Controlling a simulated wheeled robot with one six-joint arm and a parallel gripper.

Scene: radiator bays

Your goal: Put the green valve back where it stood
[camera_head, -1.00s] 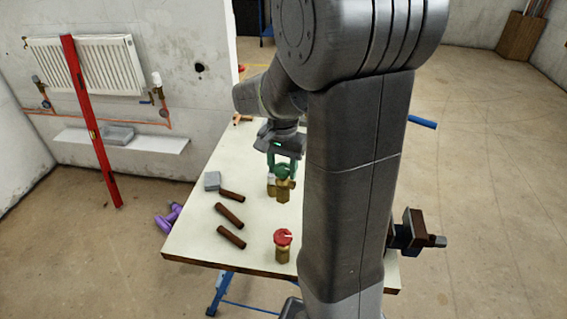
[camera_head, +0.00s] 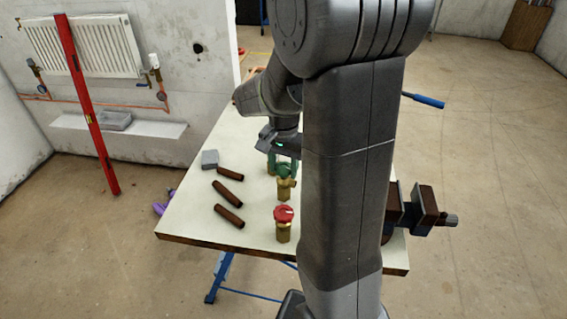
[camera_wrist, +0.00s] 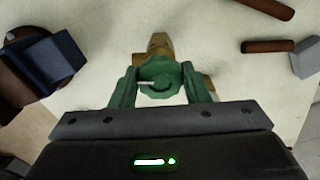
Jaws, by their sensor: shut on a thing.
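The green valve (camera_head: 286,172), with a green top and a brass body, is upright over the worktable (camera_head: 190,222). My gripper (camera_head: 284,160) is shut on it, partly hidden by my arm. In the wrist view the two green fingers of my gripper (camera_wrist: 161,88) are on either side of the round green top of the valve (camera_wrist: 158,72). I cannot tell whether its base touches the table.
A red-topped brass valve (camera_head: 284,222) stands nearer the front edge. Several brown pipe pieces (camera_head: 228,194) and a grey block (camera_head: 210,159) lie to the left. A vise (camera_head: 425,208) is at the right. A red level (camera_head: 90,110) leans by the radiator (camera_head: 85,45).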

